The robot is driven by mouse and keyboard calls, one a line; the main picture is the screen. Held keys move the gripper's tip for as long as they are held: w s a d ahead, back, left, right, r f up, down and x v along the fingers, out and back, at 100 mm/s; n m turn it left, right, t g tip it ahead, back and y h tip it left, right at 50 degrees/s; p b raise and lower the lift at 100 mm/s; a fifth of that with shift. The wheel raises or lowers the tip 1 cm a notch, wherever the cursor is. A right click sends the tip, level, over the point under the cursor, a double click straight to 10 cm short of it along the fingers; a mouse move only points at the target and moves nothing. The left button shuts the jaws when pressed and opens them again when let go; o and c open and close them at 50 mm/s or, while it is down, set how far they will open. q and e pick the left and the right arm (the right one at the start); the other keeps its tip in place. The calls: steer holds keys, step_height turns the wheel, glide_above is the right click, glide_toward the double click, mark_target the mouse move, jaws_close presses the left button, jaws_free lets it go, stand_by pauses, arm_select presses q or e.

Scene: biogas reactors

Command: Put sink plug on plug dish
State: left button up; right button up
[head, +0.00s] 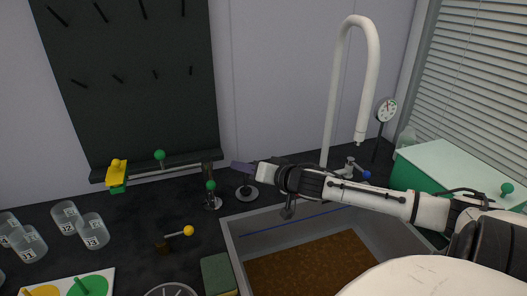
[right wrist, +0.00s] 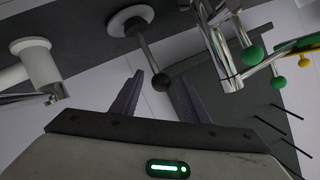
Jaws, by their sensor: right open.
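The sink plug (right wrist: 146,50) looks like a thin rod with a dark ball on top. It stands on a pale round dish with a dark centre, the plug dish (right wrist: 114,25). In the head view this dish (head: 246,197) is on the dark counter, left of the sink's back corner. My right gripper (head: 243,168) is above it with its purple fingers pointing left. In the right wrist view the gripper (right wrist: 156,80) is open, and the dark ball shows between its fingertips. I cannot tell whether they touch it. My left gripper is not in view.
The sink (head: 232,240) holds brown liquid. A white tall tap (head: 368,75) stands behind it. Close left of the dish is a metal stand with a green ball (head: 211,186). A yellow-knobbed lever (head: 188,231), a green sponge (head: 217,272) and several clear cups (head: 95,232) are farther left.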

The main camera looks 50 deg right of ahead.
steer(key=d+v, duration=0.1)
steer(key=v, duration=1)
steer(key=shift+a, duration=0.5)
